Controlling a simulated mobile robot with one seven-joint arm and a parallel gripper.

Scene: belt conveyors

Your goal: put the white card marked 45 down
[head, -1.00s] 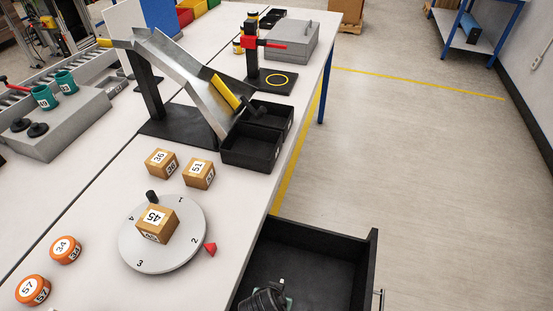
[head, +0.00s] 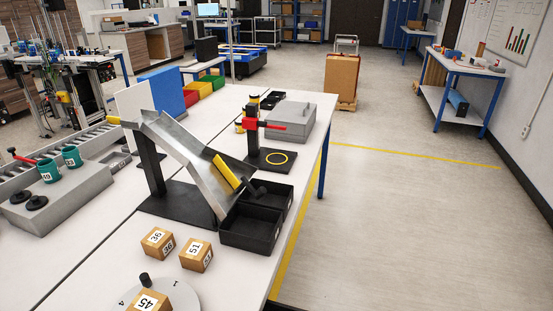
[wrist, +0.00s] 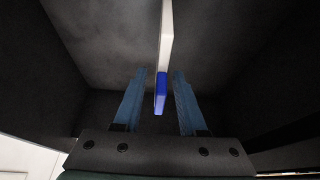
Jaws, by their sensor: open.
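In the wrist view a thin white card (wrist: 166,35) with a blue end (wrist: 160,93) shows edge-on. No number can be read on it. My gripper (wrist: 159,73) is open, with one blue finger on each side of the card and a visible gap on both sides. The card's blue end lies between the fingers and its white part runs beyond the fingertips. Dark walls and a dark grey surface surround them. The head view does not show my gripper or the card now.
A grey turntable (head: 183,292) carries a wooden block marked 45 (head: 151,302). Blocks marked 36 (head: 158,241) and 51 (head: 196,255) stand behind it. Black bins (head: 251,231) sit under a metal chute (head: 185,150). The floor at right (head: 410,220) is clear.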

